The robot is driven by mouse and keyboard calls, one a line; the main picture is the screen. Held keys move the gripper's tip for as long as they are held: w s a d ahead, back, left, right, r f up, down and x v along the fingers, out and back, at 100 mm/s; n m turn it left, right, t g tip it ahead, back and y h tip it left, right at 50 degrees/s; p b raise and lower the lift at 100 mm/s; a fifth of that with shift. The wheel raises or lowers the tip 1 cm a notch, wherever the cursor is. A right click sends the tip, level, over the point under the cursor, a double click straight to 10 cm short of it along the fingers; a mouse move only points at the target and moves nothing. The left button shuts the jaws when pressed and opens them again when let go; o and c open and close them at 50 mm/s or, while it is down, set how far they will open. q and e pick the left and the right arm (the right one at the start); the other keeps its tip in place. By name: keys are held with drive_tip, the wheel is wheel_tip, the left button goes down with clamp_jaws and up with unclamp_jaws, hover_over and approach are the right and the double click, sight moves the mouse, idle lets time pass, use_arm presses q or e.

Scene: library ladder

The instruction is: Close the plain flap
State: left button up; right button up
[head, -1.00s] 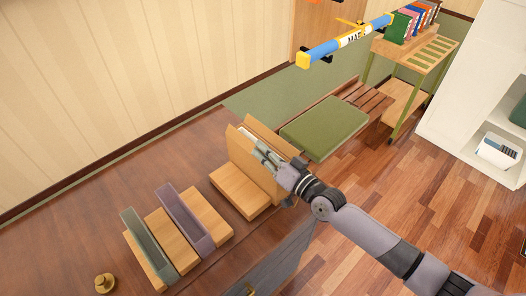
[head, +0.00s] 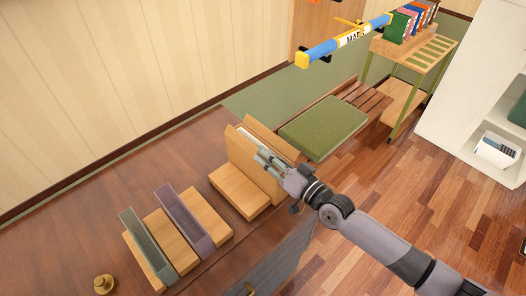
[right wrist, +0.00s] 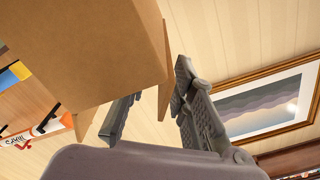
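A tan box-like piece with upright panels (head: 243,155) stands on the brown table, with a low tan slab (head: 238,192) at its front. It fills the upper left of the right wrist view (right wrist: 90,45), and a narrow tan flap (right wrist: 166,88) hangs at its edge. I cannot tell which panel is the plain flap. My right gripper (head: 264,163) is at the upright panels in the head view. In the right wrist view its fingers (right wrist: 155,108) are apart, with the narrow flap's lower end near the gap. Contact is unclear. My left gripper is not in view.
A grey-green tray (head: 146,246) and a purple tray (head: 183,221) sit among tan blocks on the table (head: 100,205). A brass knob (head: 104,284) stands near the front. A green-cushioned bench (head: 323,128) is behind. A framed picture (right wrist: 270,103) hangs on the wall.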

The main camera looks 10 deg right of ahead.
drive_tip(key=v, duration=0.9)
drive_tip(key=shift+s+d, duration=0.15)
drive_tip(key=shift+s, duration=0.1)
